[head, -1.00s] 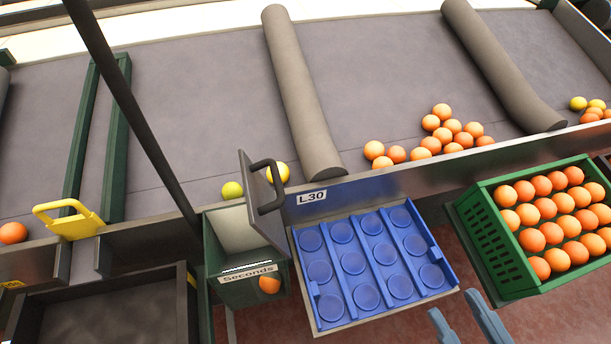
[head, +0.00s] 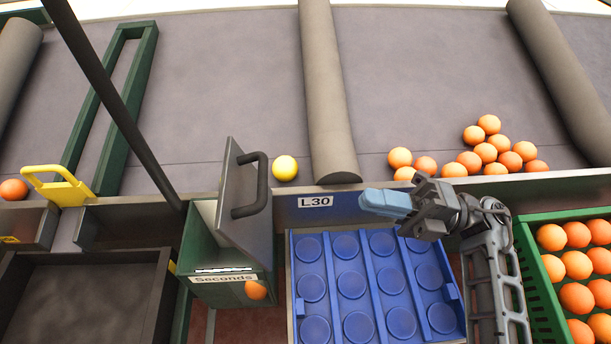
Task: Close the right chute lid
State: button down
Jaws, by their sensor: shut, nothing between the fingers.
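The grey chute lid (head: 237,190) with a black handle (head: 253,185) stands open, roughly upright, over the green box marked "Seconds" (head: 215,290). An orange (head: 255,290) shows at the front of that box; the lid hides part of the box's opening. My gripper (head: 366,203) is shut and empty. It is to the right of the lid handle, near the L30 label and the back edge of the blue tray, with its blue fingers pointing left. It appears apart from the handle.
The blue tray (head: 372,250) has empty round cups. A green crate of oranges (head: 535,285) is at right. A yellow fruit (head: 285,168) lies behind the lid handle, left of a grey roller (head: 330,110). A dark pole (head: 120,105) crosses the upper left.

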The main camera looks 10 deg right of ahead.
jog(key=w+n+g, duration=0.1)
jog(key=p, duration=0.4)
send_near(265, 202)
jog(key=w+a+r, duration=0.1)
jog(key=w+a, duration=0.3)
jog(key=a, duration=0.1)
jog(key=shift+w+a+r, duration=0.15)
jog(key=shift+a+r, duration=0.1)
jog(key=shift+a, duration=0.35)
jog(key=shift+h, duration=0.3)
